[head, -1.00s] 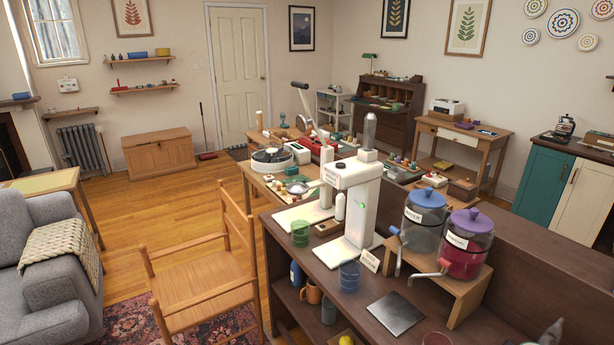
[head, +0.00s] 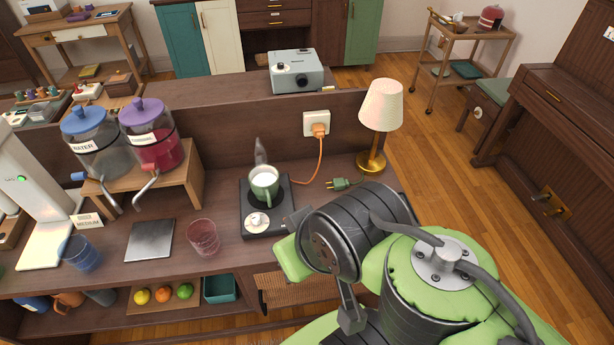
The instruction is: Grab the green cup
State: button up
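A green mug (head: 262,194) with white contents stands upright on a small dark hot plate (head: 250,222) on the brown counter. A grey, pointed, wispy shape (head: 260,152) shows just behind the mug. My green and black arm fills the lower right, to the right of the hot plate and apart from the mug. My gripper's fingers cannot be made out. The see-through green cup by the white machine is outside the present view.
A blue cup (head: 80,254) and a pinkish glass (head: 203,238) stand left on the counter, beside a grey plate (head: 150,241). Drink dispensers (head: 155,140) stand behind. A lamp (head: 381,110), an orange cord (head: 319,150) and a green plug (head: 341,184) are to the right.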

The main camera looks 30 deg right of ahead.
aim_at(264, 179)
jog(key=z, duration=0.3)
jog(key=i+j+z, duration=0.15)
jog(key=j, duration=0.3)
jog(key=i+j+z, duration=0.15)
jog(key=j, duration=0.3)
jog(key=j+z, duration=0.15)
jog(key=j, duration=0.35)
jog(key=i+j+z, duration=0.1)
jog(key=j, duration=0.4)
